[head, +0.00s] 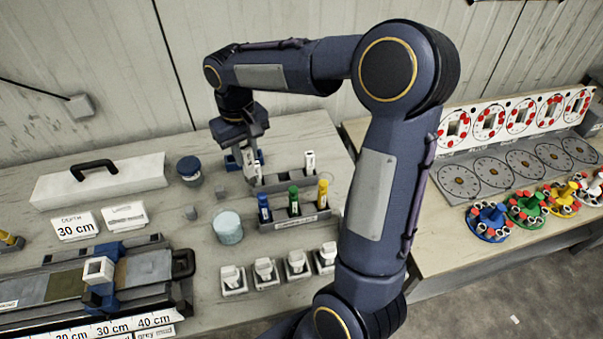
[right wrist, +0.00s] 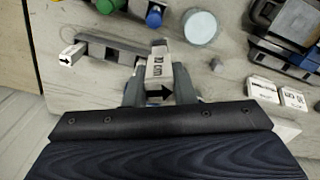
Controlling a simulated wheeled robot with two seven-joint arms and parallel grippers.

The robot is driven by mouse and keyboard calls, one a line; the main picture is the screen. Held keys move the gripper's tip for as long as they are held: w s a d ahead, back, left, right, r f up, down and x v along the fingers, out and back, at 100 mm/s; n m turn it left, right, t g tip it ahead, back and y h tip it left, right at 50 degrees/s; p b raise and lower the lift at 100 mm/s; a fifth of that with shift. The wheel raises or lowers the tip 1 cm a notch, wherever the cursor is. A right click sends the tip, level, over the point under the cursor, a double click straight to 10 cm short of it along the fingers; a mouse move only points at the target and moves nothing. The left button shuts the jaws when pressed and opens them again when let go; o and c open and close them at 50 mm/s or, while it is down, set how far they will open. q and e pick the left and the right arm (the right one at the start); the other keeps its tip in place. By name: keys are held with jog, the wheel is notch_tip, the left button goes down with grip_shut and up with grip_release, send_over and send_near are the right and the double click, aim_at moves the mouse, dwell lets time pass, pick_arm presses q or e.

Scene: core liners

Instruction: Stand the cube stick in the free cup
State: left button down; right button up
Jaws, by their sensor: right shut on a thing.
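My right gripper (head: 243,150) is at the back of the bench, pointing down and shut on a white stick (head: 250,168). In the right wrist view the held stick (right wrist: 160,72) is square in section, marked "20 cm" with a black arrow, between both fingers. It is at one end of the grey back rack (head: 283,181); I cannot tell whether its foot is in the rack or above it. A similar white stick (head: 310,160) stands at the rack's other end. I cannot single out a free cup. My left gripper is not in view.
A front rack (head: 295,221) holds blue, green and yellow capped tubes. Several white pieces on square bases (head: 265,270) stand in front. A pale blue round tub (head: 228,228) and a blue-lidded jar (head: 189,170) stand left. A blue clamp (head: 100,289) sits front left.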

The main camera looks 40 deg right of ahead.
jog(key=shift+d, duration=0.3)
jog(key=w+d+f+b, duration=0.2)
jog(key=w+d+f, duration=0.2)
jog(key=d+f, duration=0.9)
jog(key=shift+w+b, duration=0.15)
jog(key=shift+b, duration=0.15)
jog(key=shift+a+f+b, duration=0.1)
jog(key=shift+f+b, duration=0.4)
jog(key=shift+f, duration=0.1)
jog(key=o, duration=0.9)
jog(key=shift+o, duration=0.4)
